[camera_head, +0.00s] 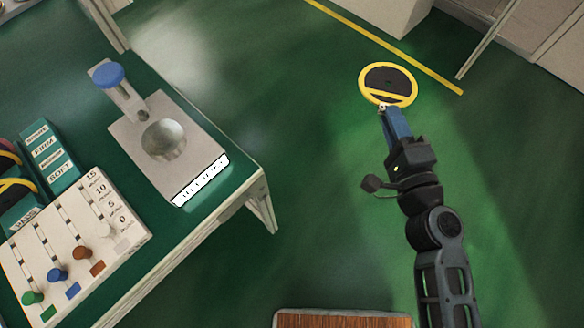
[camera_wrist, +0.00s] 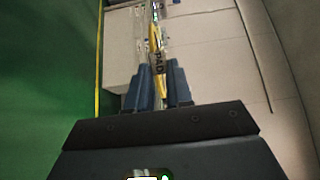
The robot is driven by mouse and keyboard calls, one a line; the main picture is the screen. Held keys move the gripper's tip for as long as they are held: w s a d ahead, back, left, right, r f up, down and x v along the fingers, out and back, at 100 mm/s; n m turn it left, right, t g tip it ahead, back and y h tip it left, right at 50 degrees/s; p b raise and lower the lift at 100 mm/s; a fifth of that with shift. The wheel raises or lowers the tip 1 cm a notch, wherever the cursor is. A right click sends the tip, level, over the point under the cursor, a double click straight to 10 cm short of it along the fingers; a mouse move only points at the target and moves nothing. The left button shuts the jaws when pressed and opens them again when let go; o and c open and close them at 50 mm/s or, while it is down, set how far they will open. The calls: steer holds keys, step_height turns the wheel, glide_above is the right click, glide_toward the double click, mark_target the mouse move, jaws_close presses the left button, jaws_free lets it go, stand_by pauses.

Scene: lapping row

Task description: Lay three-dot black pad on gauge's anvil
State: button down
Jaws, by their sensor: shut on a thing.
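My gripper (camera_head: 384,108) is shut on the edge of a round black pad (camera_head: 396,76) with a yellow rim and a yellow band across it.
A sloped panel (camera_head: 75,248) with coloured sliders and a rack (camera_head: 50,155) labelled "FIRM" and "SOFT" stand on the bench (camera_head: 237,172), left of and nearer than the gauge. More black-and-yellow pads (camera_head: 14,186) show at the left edge. Green floor lies between bench and arm.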

steer(key=s+a+n+g+y+b, duration=0.1)
steer(key=s+a+n+g+y, duration=0.25)
steer(key=s+a, duration=0.5)
steer(key=s+a+n+g+y+b, duration=0.15)
steer(key=s+a+y, duration=0.3)
steer(key=a, duration=0.65)
steer(key=s+a+n+g+y, duration=0.3)
steer(key=s+a, duration=0.4)
steer(key=a, duration=0.2)
steer(key=shift+w+a+f, duration=0.6)
steer(key=shift+w+a, duration=1.15)
steer(key=shift+a, duration=0.25)
steer(key=shift+w+a+f, duration=0.6)
steer(key=shift+w+a, duration=1.2)
steer(key=shift+a, duration=0.25)
steer(key=shift+w+a+f, duration=0.6)
steer(key=shift+w+a, duration=1.15)
steer(key=shift+a, duration=0.25)
steer(key=shift+f+b, duration=0.5)
steer(key=shift+b, duration=0.15)
steer(key=c, duration=0.9)
jaws_free()
steer(key=shift+c, duration=0.2)
